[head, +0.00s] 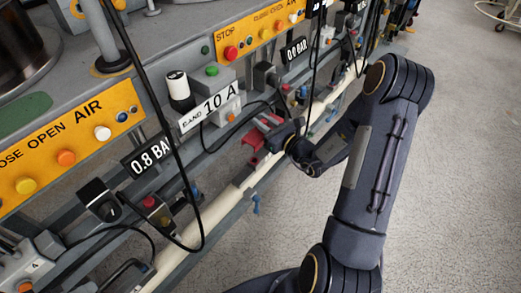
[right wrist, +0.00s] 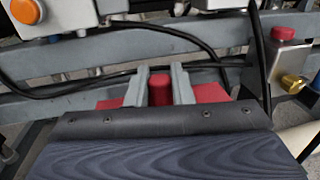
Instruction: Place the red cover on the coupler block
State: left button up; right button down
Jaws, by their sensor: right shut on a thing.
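The red cover (right wrist: 211,92) shows in the right wrist view as a flat red piece with a raised red grip between my fingers. My right gripper (right wrist: 160,86) is shut on that grip, one grey finger on each side. In the head view my right gripper (head: 270,124) reaches in beside the machine, with the red cover (head: 253,138) at its tip, partly hidden by the fingers. A grey block (right wrist: 284,65) with a red cap and brass fitting stands to the right, apart from the cover; I cannot tell whether it is the coupler block. My left gripper is out of view.
Grey rails (right wrist: 70,56) and black cables run close behind the gripper. Yellow button panels (head: 65,150) line the machine, with a 10 A display (head: 213,105) near the gripper. A cream pipe (head: 222,207) runs along the lower side. Open floor (head: 460,180) lies to the right.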

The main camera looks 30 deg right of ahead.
notch_tip(320, 180, down, 8)
jog(key=b, duration=0.2)
jog(key=shift+b, duration=0.3)
jog(key=shift+f+b, duration=0.4)
jog(key=shift+f, duration=0.15)
jog(key=shift+f, duration=0.1)
jog(key=c, duration=1.3)
grip_release()
